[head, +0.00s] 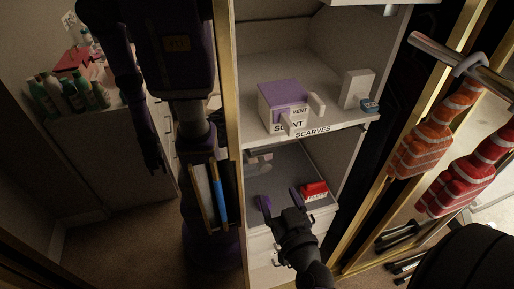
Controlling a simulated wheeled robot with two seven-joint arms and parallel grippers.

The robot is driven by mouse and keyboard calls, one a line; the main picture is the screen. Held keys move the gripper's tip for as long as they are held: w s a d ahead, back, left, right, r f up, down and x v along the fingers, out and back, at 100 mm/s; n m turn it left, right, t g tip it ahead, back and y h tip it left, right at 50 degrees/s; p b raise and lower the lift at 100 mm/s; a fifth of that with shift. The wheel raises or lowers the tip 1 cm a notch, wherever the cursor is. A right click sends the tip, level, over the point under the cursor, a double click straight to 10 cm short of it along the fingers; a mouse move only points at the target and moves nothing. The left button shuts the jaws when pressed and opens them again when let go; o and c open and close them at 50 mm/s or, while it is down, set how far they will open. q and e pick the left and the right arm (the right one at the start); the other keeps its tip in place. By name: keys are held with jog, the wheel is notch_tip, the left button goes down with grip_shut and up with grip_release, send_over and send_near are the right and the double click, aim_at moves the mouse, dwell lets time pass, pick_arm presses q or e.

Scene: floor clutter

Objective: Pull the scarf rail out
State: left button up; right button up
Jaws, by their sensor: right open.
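A label reading SCARVES (312,131) is on the front edge of the middle shelf. Below that shelf, at the left of the compartment, a small pale grey bar-like part (258,158) shows. I cannot tell whether it is the scarf rail's end. My right gripper (280,199) is open and empty in front of the lower compartment, its purple-tipped fingers apart, below and apart from the grey part. At the upper right a thick metal rail (440,52) carries a striped orange scarf (425,140) and a striped red scarf (470,170). My left gripper is not clearly seen.
A purple-topped white box (283,104) and a white block (356,88) stand on the middle shelf. A red box (314,191) lies in the lower compartment, close to my right finger. Gold-edged uprights (233,120) flank the cabinet. Bottles (72,95) stand at far left.

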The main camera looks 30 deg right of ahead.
aim_at(266, 169)
jog(key=x, duration=1)
jog(key=shift+a, duration=0.1)
jog(key=shift+s, duration=0.1)
grip_shut()
